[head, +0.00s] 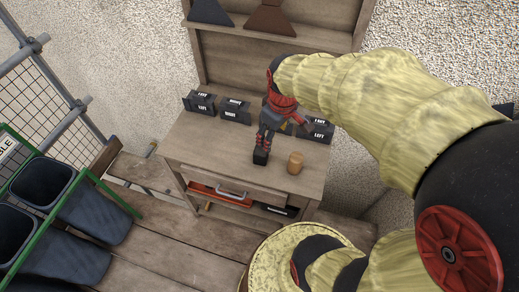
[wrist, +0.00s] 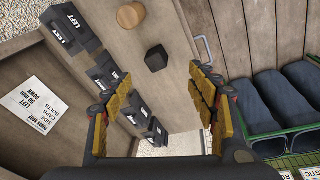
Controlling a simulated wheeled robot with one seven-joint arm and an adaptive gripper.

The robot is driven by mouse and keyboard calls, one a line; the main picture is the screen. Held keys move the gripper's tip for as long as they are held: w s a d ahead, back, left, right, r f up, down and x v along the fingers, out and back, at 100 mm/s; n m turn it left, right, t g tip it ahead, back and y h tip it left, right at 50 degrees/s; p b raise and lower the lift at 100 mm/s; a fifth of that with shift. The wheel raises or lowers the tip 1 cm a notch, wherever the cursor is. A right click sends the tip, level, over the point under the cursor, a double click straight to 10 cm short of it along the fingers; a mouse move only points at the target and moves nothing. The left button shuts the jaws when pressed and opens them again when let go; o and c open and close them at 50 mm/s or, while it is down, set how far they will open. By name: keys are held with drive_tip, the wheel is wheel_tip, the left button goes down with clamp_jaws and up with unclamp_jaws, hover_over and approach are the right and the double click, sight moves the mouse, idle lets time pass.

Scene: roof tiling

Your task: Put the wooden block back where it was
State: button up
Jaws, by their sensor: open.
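A small light-brown wooden block (head: 295,163), rounded like a short cylinder, stands on the workbench top (head: 225,146) near its front right. In the wrist view the wooden block (wrist: 131,15) is at the top edge. A small dark block (head: 261,156) stands to its left on the bench; it also shows in the wrist view (wrist: 156,58). My gripper (head: 267,135) is over the bench close to the dark block, left of the wooden block. In the wrist view my gripper's fingers (wrist: 160,88) are wide apart with nothing between them.
Black labelled boxes (head: 235,110) line the back of the bench, some partly hidden behind my gripper. A red toolbox (head: 215,196) sits on the lower shelf. Dark bins (head: 85,205) in a green frame stand at the left. The bench's left part is clear.

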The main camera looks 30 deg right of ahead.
drive_tip(key=s+a+r+m+t, duration=0.3)
drive_tip(key=s+a+r, duration=0.5)
drive_tip(key=a+r, duration=0.3)
drive_tip(key=shift+s+a+y, duration=0.35)
drive_tip(key=shift+a+y, duration=0.05)
drive_tip(key=shift+a, duration=0.1)
idle(0.3)
